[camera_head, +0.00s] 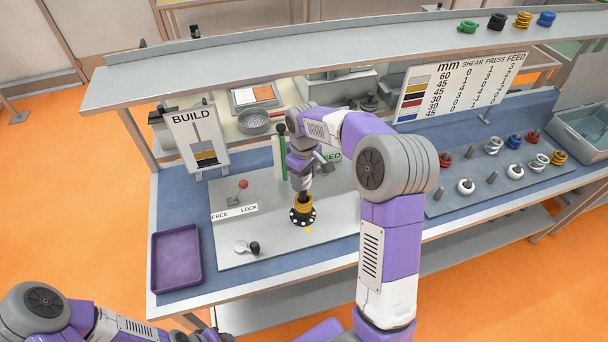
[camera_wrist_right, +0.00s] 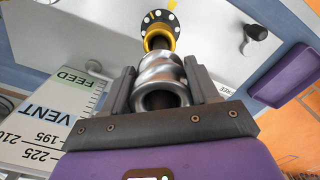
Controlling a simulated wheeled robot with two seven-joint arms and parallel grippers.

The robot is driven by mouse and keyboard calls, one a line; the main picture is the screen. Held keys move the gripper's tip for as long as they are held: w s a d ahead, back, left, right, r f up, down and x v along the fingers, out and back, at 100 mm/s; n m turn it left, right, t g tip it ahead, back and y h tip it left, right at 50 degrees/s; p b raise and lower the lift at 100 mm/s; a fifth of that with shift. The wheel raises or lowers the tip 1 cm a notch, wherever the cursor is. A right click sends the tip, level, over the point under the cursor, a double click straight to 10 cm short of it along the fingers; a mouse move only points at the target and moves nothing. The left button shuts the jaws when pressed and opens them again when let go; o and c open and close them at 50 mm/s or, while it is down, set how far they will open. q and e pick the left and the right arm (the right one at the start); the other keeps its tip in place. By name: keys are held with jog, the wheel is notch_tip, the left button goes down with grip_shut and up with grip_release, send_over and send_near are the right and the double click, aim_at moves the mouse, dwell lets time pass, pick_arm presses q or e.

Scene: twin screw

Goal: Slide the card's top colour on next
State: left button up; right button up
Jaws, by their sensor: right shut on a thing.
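The BUILD card (camera_head: 197,140) at the left back shows a drawn shaft with a yellow band low on it and a dark band under that; a small greyish band above is hard to make out. My right gripper (camera_head: 301,180) is above the black round base with white dots (camera_head: 303,216), where a yellow screw element (camera_head: 304,199) stands. In the right wrist view, my right gripper (camera_wrist_right: 162,95) is shut on a silver screw element (camera_wrist_right: 160,78). Beyond it are the yellow element (camera_wrist_right: 158,38) and the dotted base (camera_wrist_right: 173,20). Only my left arm shows, not its gripper.
A FREE/LOCK lever (camera_head: 242,184) stands left of the base. A purple tray (camera_head: 177,258) lies at the left front. A grey board (camera_head: 470,205) on the right holds several coloured elements and pegs. A shelf (camera_head: 330,52) crosses above the bench.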

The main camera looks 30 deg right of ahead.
jog(key=shift+f, duration=0.35)
jog(key=o, duration=1.4)
notch_tip(320, 180, up, 8)
jog(key=shift+f, duration=0.15)
